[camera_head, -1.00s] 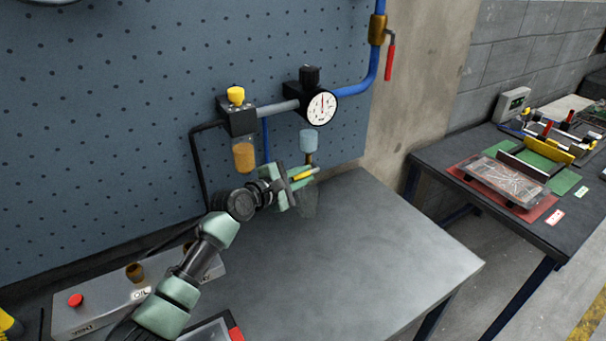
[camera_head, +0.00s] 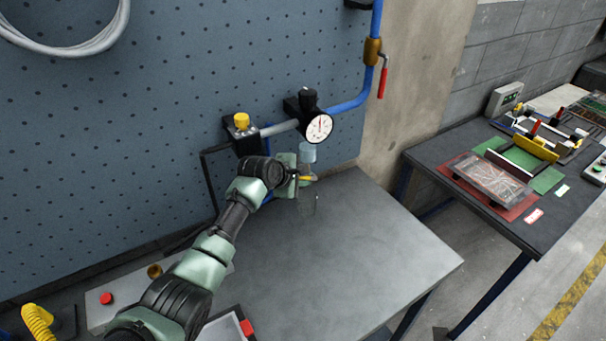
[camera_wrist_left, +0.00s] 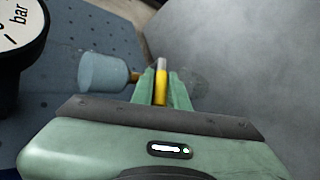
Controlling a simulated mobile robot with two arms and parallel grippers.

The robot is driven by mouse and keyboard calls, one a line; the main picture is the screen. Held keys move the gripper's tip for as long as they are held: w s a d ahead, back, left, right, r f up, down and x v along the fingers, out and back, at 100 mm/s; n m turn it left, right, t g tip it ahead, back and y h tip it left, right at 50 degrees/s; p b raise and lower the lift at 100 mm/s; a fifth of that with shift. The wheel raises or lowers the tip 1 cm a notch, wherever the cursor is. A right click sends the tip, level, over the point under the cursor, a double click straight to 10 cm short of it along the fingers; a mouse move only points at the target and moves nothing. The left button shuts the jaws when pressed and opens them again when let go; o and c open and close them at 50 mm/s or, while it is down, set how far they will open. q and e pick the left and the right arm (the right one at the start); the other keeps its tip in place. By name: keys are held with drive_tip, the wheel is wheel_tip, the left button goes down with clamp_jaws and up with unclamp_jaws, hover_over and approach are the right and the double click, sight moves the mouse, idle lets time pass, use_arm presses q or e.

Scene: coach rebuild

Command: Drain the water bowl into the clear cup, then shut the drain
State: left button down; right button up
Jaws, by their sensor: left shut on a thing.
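The water bowl (camera_head: 308,152) is pale blue and hangs under the gauge; it also shows at the left in the left wrist view (camera_wrist_left: 101,72). I cannot read its water level. A brass drain fitting (camera_wrist_left: 135,76) sits at its lower end. My left gripper (camera_head: 304,178) is shut on a yellow drain lever with a grey tip (camera_wrist_left: 161,88), just below the bowl. The clear cup (camera_head: 314,206) stands below the gripper and is very faint; in the left wrist view it is a see-through shape (camera_wrist_left: 195,82) beside the fingers. My right gripper is out of view.
A round gauge (camera_head: 319,128) and a yellow-capped regulator (camera_head: 242,130) are on the pegboard close above my arm. A blue pipe with a red-handled valve (camera_head: 382,80) runs up at the right. The grey bench top (camera_head: 360,250) is clear in front.

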use_arm(q)
drive_tip(key=shift+d+r+y, duration=0.15)
drive_tip(key=shift+d+y, duration=0.05)
drive_tip(key=shift+y, duration=0.1)
drive_tip(key=shift+g, duration=0.3)
drive_tip(key=c, duration=1.4)
unclamp_jaws()
drive_tip(key=shift+b+v, duration=1.05)
drive_tip(key=shift+v, duration=2.85)
drive_tip(key=shift+d, duration=0.15)
